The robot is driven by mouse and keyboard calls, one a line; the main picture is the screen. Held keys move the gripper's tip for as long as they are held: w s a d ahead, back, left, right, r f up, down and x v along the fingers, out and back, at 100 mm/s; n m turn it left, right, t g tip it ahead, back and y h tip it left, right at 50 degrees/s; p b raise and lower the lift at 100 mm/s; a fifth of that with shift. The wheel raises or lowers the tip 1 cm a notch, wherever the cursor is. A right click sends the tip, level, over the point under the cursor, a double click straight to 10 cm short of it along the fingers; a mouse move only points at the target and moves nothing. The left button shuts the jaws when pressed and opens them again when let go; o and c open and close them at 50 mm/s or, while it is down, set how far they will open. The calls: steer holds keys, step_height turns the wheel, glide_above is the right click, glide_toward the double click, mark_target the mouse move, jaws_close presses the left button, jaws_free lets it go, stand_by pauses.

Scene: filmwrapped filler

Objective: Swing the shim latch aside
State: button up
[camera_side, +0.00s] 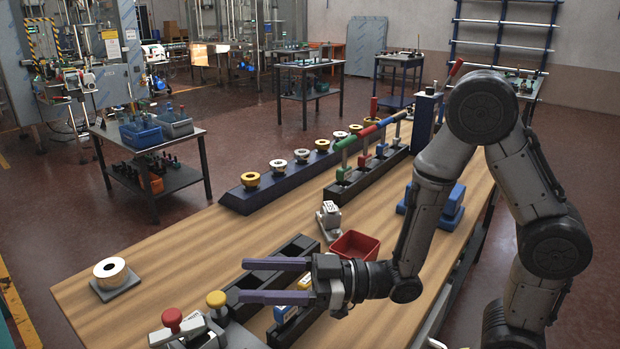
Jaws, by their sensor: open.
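My gripper (243,280) is open. Its two purple fingers point left over the near part of the wooden bench, with nothing between them that I can make out. A grey fixture with a red knob (172,318) and a yellow knob (216,299) stands at the bottom edge, just below and left of the fingertips, partly cut off by the frame. I cannot tell which part is the shim latch. A black slotted holder (297,246) lies behind and under the fingers, which hide part of it. Blue and yellow blocks (285,312) sit in it below the gripper.
A red bin (355,245) and a small grey-white device (328,213) stand behind my gripper. A dark rail (236,201) with several rings and a rack of upright coloured handles (345,145) stand further back. The left-middle bench is clear.

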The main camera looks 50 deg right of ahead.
steer(key=w+d+r+m+t+h, duration=0.1)
steer(key=d+r+m+h, duration=0.3)
steer(key=d+r+h, duration=0.5)
steer(key=shift+d+r+t+h, duration=0.4)
steer(key=shift+d+r+t, duration=0.5)
steer(key=shift+d, duration=1.3)
steer(key=shift+r, duration=0.15)
